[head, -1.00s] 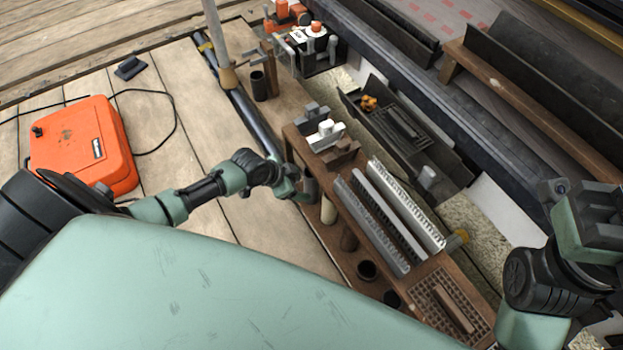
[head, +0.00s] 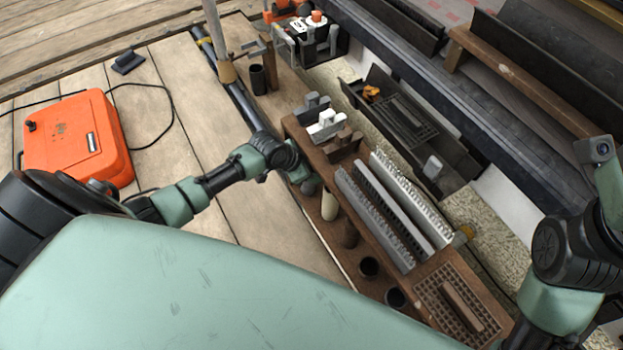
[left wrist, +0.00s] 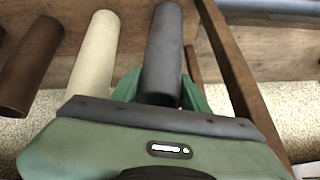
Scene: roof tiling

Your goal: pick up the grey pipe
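The grey pipe (left wrist: 163,50) is in the left wrist view, beside a cream pipe (left wrist: 95,52) and a brown pipe (left wrist: 28,65). My left gripper (left wrist: 163,88) has its green fingers on either side of the grey pipe's near end. The pipe hides the inner edges of the fingers, so I cannot tell whether they press on it. In the head view my left gripper (head: 302,177) is at the side of the wooden rack, by the grey pipe (head: 311,185). My right gripper is out of the frame.
The wooden rack (head: 345,172) holds ridged strips (head: 385,215), small blocks and several upright tubes on its near side. A dark tray (head: 450,172) lies beyond it.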

